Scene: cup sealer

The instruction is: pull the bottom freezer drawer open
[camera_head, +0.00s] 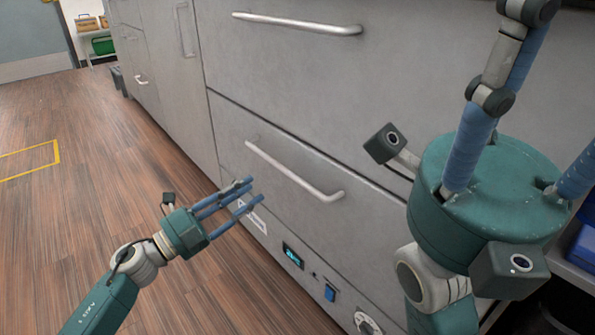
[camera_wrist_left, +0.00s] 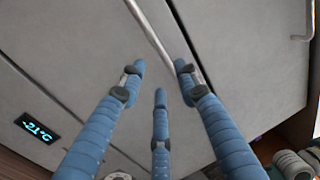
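The bottom freezer drawer (camera_head: 350,225) is a grey panel that looks closed, its face flush with the front. Its silver bar handle (camera_head: 295,172) runs across the upper part of the face. My left gripper (camera_head: 243,193) is in front of the drawer's left part, below and left of the handle, apart from it. Its three blue fingers are spread and empty. In the left wrist view the handle (camera_wrist_left: 149,30) lies just beyond the fingertips (camera_wrist_left: 158,82). My right gripper (camera_head: 520,90) is large at the right, with fingers apart and their ends cut off by the frame.
An upper drawer with its own handle (camera_head: 297,24) sits above. A control strip with a lit display (camera_head: 292,256) and a blue switch (camera_head: 330,293) runs below the drawer. The wooden floor (camera_head: 90,210) at the left is clear. A shelf (camera_head: 95,45) stands far back.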

